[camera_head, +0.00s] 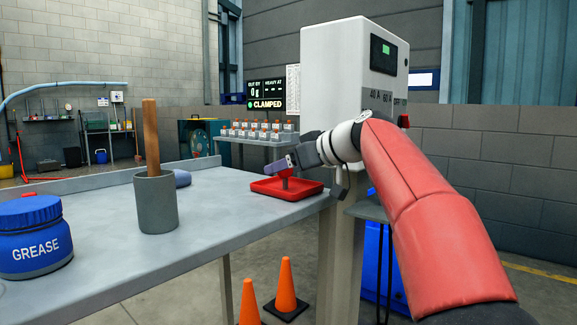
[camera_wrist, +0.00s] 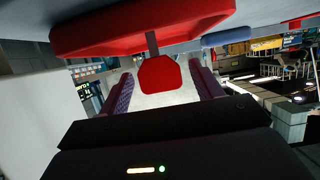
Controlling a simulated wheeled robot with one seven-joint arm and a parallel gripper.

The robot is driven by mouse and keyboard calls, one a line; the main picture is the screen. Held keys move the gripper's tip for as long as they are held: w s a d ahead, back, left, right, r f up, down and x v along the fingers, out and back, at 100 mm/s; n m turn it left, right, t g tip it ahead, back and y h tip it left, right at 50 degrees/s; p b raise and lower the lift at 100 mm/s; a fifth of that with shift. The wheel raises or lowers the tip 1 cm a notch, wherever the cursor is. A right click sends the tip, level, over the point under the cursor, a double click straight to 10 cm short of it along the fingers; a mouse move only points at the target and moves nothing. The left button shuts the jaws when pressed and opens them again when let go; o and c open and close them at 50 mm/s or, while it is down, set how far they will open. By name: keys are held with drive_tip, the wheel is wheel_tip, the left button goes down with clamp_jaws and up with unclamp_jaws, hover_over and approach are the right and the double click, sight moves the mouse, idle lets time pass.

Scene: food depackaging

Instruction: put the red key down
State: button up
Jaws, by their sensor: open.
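The red key (camera_wrist: 158,76) shows in the wrist view as a broad red head with a grey shank. The shank points toward the red tray (camera_wrist: 100,40) and overlaps its rim. My gripper (camera_wrist: 162,71) is open, with one finger on each side of the key's head and gaps visible between. In the head view the red tray (camera_head: 262,190) lies at the table's far right corner. My gripper (camera_head: 285,161) is just above it, with the key (camera_head: 284,172) below the fingers, its shank down over the tray. I cannot tell whether the shank rests on the tray floor.
A grey cup (camera_head: 157,205) holding a wooden stick, a blue grease jar (camera_head: 35,237) and a blue-grey object (camera_head: 182,178) stand on the grey table (camera_head: 215,215). A white machine cabinet (camera_head: 335,70) stands behind. Orange cones (camera_head: 286,288) are on the floor.

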drive_tip(key=v, duration=1.2)
drive_tip(key=shift+r, duration=0.2)
drive_tip(key=s+d+f+m+g+h, duration=0.1)
drive_tip(key=s+d+f+m+h, duration=0.2)
drive_tip(key=s+f, duration=0.6)
drive_tip(key=s+d+f+m+g+h, duration=0.1)
drive_tip(key=s+d+f+m+h, duration=0.2)
drive_tip(key=s+f, duration=0.7)
drive_tip(key=s+d+f+m+h, duration=0.3)
drive_tip(key=s+f, duration=0.6)
drive_tip(key=f, duration=0.8)
drive_tip(key=shift+s+m+g+h, duration=0.4)
drive_tip(key=shift+m+h, duration=0.3)
drive_tip(key=shift+h, duration=0.2)
drive_tip(key=shift+d, duration=0.15)
wheel_tip(320, 180, up, 7)
drive_tip(key=p, duration=0.7)
drive_tip(key=shift+f, duration=0.15)
